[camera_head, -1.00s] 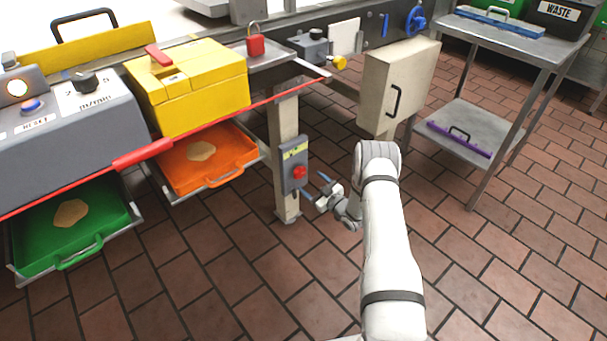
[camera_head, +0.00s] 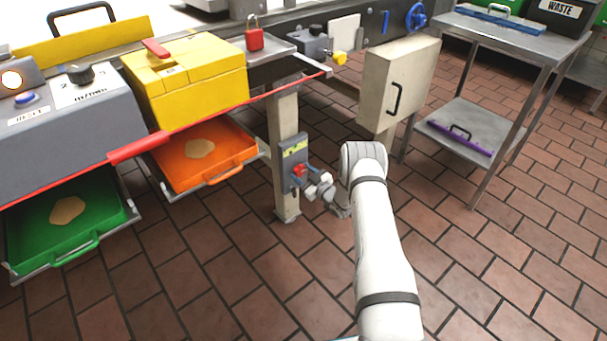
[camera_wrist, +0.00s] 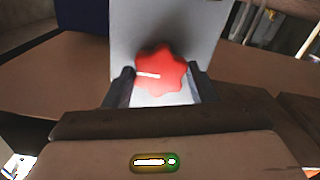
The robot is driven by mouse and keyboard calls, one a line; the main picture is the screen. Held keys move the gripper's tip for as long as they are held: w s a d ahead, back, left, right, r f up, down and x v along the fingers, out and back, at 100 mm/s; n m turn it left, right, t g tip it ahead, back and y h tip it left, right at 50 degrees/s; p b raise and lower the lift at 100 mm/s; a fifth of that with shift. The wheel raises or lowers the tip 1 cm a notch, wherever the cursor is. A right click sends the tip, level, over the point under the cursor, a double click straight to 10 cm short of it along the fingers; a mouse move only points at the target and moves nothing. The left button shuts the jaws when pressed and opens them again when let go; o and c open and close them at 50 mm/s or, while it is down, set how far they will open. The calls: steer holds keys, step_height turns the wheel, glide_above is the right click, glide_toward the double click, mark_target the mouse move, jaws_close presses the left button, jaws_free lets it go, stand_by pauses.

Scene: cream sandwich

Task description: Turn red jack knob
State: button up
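The red jack knob (camera_wrist: 161,73) is a lobed red knob with a white pointer line, on a grey plate (camera_wrist: 208,35). In the head view the knob (camera_head: 299,170) sits on a grey box with a yellow-green label (camera_head: 294,150), fixed to a pale post. My gripper (camera_head: 306,176) is at the front of the box. In the wrist view my gripper (camera_wrist: 163,84) has one finger on each side of the knob. The fingers stand apart with small gaps to the knob, so it looks open around the knob. The white line points left, nearly level.
The pale post (camera_head: 285,120) stands under the bench. A beige cabinet (camera_head: 399,85) with a black handle is above and right. An orange tray (camera_head: 232,163) and a green tray (camera_head: 35,235) lie to the left. Tiled floor in front is clear.

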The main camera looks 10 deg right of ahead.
steer(key=c, duration=0.5)
steer(key=shift+o, duration=0.2)
steer(key=shift+m, duration=0.3)
steer(key=shift+f+m+b, duration=0.1)
steer(key=shift+m+b, duration=0.65)
steer(key=shift+m, duration=0.45)
steer(key=m+b, duration=0.1)
steer(key=m, duration=0.3)
steer(key=shift+m, duration=0.3)
steer(key=m+b, duration=0.1)
steer(key=m, duration=0.4)
steer(key=shift+d+m, duration=0.1)
steer(key=shift+m, duration=2.4)
